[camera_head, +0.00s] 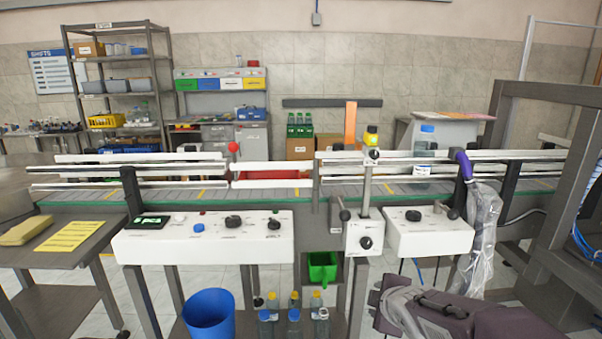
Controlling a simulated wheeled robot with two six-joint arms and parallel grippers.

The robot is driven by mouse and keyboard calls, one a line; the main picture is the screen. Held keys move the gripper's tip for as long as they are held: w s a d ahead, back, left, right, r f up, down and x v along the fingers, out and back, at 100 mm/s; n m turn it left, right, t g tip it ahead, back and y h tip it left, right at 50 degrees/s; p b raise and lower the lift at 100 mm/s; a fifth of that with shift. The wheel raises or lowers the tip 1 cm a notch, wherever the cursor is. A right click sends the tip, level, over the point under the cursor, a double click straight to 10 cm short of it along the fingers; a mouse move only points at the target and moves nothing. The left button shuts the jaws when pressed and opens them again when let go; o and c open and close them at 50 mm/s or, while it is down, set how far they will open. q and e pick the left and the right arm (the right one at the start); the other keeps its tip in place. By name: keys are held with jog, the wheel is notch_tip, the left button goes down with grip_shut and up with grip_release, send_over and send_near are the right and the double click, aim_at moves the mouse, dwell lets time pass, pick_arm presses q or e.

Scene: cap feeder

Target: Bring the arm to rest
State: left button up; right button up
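My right arm comes in from the lower right corner, low in front of the feeder. Its gripper end (379,304) points left, below the right control box and apart from it. Its fingers are small and dark, and I cannot tell whether they are open or shut. No held thing shows at it. My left arm and gripper are not in view.
The conveyor (300,188) runs across the view, with a white control panel (205,238) and a right control box (430,232) in front. A blue bin (209,314), several bottles (293,318) and a green scoop-like container (322,267) stand below. Wrapped plastic (482,235) hangs at right.

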jog(key=s+a+f+m+g, duration=0.1)
jog(key=s+f+m+g, duration=0.3)
jog(key=s+f+m, duration=0.45)
jog(key=s+f+m+g, duration=0.4)
jog(key=s+f+m, duration=0.15)
jog(key=s, duration=0.65)
notch_tip(320, 180, up, 23)
jog(key=p, duration=2.3)
jog(key=shift+a+m+y+p, duration=0.15)
jog(key=shift+m+y+p, duration=0.15)
jog(key=shift+p, duration=0.05)
jog(key=shift+s+r, duration=0.1)
jog(key=shift+s, duration=0.05)
